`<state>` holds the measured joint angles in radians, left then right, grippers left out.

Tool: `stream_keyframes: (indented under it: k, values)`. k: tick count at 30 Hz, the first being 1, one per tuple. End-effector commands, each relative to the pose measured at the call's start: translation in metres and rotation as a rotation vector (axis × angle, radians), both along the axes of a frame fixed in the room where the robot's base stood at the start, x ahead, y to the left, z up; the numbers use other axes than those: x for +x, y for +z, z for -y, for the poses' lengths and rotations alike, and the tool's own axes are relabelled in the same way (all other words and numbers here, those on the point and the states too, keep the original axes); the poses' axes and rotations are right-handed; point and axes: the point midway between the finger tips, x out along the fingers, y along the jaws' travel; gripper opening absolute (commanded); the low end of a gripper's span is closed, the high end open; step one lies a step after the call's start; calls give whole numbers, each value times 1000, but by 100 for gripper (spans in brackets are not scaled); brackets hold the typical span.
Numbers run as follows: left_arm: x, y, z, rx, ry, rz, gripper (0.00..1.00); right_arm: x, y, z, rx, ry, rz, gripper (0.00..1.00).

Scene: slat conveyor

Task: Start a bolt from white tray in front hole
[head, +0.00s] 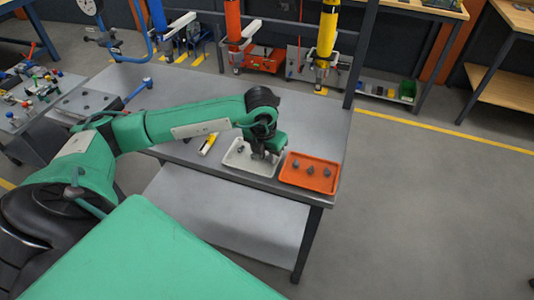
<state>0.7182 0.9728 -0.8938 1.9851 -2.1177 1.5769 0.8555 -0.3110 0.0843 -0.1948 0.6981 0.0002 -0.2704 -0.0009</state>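The white tray (236,162) lies near the front right part of the grey metal table. A small dark bolt (240,149) shows in its left part. My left gripper (265,157) points down over the right part of the white tray, at or just above its floor. Its fingers are small and dark here, so I cannot tell whether they are open or shut, or whether they hold a bolt. The gripper and wrist hide part of the tray. My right gripper is not in view. I cannot make out which hole is the front hole.
An orange tray (309,184) with several dark pieces sits right of the white tray at the table corner. A yellow-and-white object (208,144) lies to the left. A cluttered bench (35,98) stands at far left. Orange (234,25) and yellow (327,30) tools hang behind the table.

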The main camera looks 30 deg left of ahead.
Motion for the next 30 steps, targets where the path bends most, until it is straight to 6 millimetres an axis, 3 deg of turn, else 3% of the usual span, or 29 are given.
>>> stream_keyframes:
  k: [1,3,11,30]
  values:
    - [0,0,0,0,0,0,12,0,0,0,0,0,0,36]
    - [0,0,0,0,0,0,0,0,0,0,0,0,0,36]
    - [0,5,0,0,0,0,0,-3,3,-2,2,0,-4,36]
    - [0,50,0,0,0,0,0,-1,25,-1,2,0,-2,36]
